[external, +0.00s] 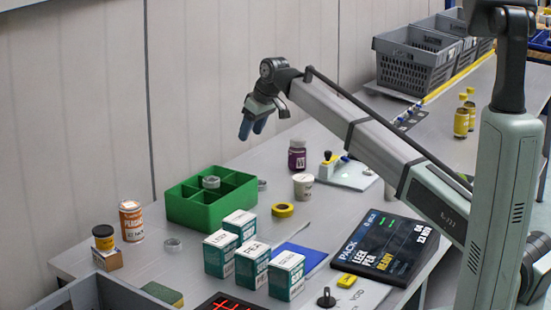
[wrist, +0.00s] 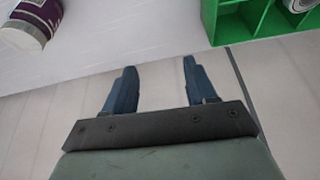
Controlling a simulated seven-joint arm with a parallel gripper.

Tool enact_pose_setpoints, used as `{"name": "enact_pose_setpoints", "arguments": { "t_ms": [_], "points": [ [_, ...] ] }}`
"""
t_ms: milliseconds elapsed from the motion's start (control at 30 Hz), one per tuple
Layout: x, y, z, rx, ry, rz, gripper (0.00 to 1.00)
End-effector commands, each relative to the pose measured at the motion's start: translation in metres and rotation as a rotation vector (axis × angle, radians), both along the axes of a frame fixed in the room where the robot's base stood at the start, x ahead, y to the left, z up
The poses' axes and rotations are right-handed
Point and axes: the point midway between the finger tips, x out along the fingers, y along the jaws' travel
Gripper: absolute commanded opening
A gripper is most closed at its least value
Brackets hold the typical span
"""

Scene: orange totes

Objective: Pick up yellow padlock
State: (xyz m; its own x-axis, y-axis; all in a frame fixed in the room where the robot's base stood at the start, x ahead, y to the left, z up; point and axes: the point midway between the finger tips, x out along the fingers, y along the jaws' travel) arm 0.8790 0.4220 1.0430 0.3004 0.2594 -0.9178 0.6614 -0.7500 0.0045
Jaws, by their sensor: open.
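My gripper (external: 252,128) is open and empty, raised high above the far side of the table near the wall. Its two blue fingers stand apart in the wrist view (wrist: 158,78), with nothing between them. No padlock shows in the wrist view.
A green divided bin (external: 203,215) stands below my gripper, and a purple jar (external: 297,155) is to its right. Grey crates (external: 415,62) stand at the back.

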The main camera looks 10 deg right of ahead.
Motion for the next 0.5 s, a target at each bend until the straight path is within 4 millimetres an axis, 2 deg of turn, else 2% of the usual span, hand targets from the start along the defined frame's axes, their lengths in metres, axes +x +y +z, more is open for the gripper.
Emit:
{"name": "enact_pose_setpoints", "arguments": {
  "t_ms": [33,233,400,500],
  "points": [
    [0.012,-0.031,0.001,0.000,-0.001,-0.036,0.56],
    [0.046,-0.140,0.005,-0.003,-0.009,-0.159,0.56],
    [0.059,-0.232,0.007,-0.014,-0.003,-0.259,0.56],
    [0.061,-0.277,0.007,-0.025,0.003,-0.302,0.56]
  ]
}}
